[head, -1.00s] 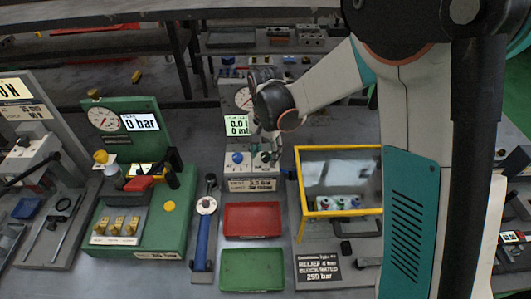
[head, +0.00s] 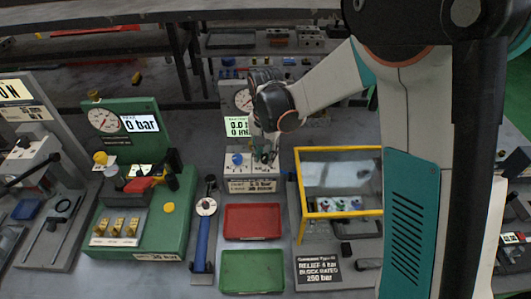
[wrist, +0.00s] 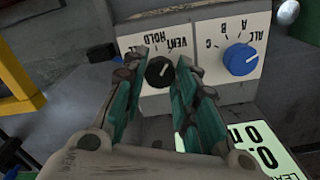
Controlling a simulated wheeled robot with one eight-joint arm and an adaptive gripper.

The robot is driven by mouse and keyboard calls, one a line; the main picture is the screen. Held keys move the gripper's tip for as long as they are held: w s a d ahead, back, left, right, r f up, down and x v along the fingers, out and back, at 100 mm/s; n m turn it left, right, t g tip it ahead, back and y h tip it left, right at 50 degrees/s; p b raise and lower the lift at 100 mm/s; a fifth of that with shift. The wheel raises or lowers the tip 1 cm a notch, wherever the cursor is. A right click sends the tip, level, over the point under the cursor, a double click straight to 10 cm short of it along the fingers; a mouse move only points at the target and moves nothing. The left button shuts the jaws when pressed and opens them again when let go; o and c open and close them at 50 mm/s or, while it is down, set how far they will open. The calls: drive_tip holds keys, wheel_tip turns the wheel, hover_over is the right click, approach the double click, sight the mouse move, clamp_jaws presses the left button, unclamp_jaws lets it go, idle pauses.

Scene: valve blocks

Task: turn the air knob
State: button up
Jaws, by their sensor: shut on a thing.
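The black knob (wrist: 160,72), marked with HOLD and VENT, sits on a light panel (wrist: 206,48) in the wrist view. I take it as the air knob; the word air is not readable. My gripper (wrist: 162,60) has its two teal fingers on either side of this knob and is shut on it. In the head view my gripper (head: 267,152) is at the right half of the small panel and mostly hides the knob. A blue selector knob (wrist: 240,58), marked ALL, A, B, C, is beside it; it also shows in the head view (head: 237,159).
A lit display (head: 237,127) and a dial gauge (head: 243,99) stand behind the panel. A yellow-framed clear box (head: 301,206) is close on the right. Red (head: 252,222) and green (head: 252,271) trays lie in front. A green test stand (head: 152,220) is to the left.

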sight(265, 156)
drive_tip(key=n, duration=1.2)
drive_tip(key=shift+n, duration=2.1)
drive_tip(key=o, duration=1.1)
wheel_tip(265, 156, up, 12)
